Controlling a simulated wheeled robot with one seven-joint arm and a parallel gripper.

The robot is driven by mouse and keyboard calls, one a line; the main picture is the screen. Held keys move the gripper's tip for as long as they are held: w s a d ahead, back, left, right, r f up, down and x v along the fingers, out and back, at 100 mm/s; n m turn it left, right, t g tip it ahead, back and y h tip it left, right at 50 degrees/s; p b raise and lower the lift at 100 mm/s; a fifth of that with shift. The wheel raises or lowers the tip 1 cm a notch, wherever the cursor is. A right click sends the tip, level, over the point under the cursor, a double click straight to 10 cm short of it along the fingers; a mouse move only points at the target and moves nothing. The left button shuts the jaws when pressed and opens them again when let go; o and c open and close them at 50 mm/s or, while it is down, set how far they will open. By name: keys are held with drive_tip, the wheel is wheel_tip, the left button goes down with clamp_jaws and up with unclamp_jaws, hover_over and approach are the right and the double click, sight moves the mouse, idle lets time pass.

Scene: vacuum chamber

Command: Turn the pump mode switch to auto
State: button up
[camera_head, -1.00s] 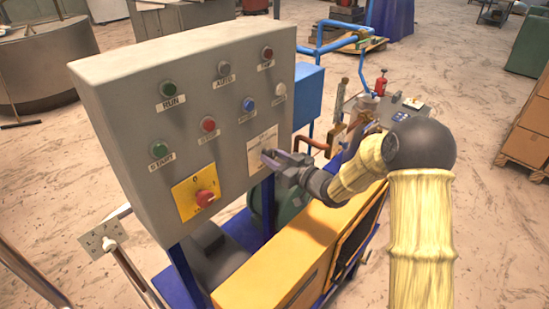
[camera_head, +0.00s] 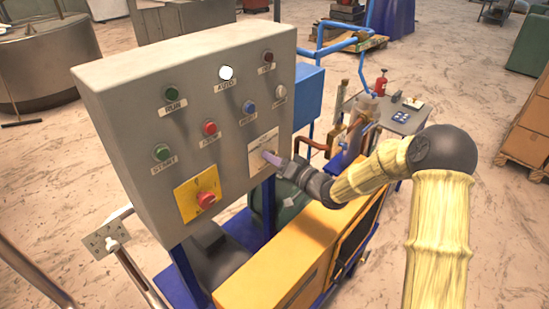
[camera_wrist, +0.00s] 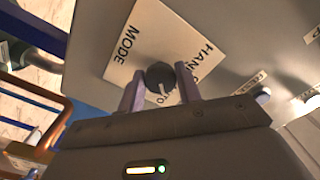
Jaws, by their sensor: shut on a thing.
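The pump mode switch is a dark round knob (camera_wrist: 160,76) on a cream plate (camera_wrist: 136,57) lettered MODE and HAND; more lettering is partly hidden by the fingers. A light pointer mark on the knob faces the bottom of the wrist view, near letters that look like the end of AUTO. My gripper (camera_wrist: 160,88) has one finger on each side of the knob and is shut on it. In the head view my gripper (camera_head: 269,157) is at the plate (camera_head: 263,142), and the knob is hidden. The lamp labelled AUTO (camera_head: 226,73) glows white.
The grey control panel (camera_head: 140,110) also carries several coloured buttons and a red rotary switch (camera_head: 205,199) on a yellow plate. A yellow housing (camera_head: 270,270) lies below my arm. Blue pipes and a small table (camera_head: 405,118) stand behind.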

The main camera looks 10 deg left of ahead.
drive_tip(key=shift+m, duration=0.3)
drive_tip(key=o, duration=1)
drive_tip(key=b+v, duration=0.5)
drive_tip(key=v, duration=1.2)
drive_tip(key=shift+s+d, duration=0.15)
drive_tip(key=shift+d, duration=0.05)
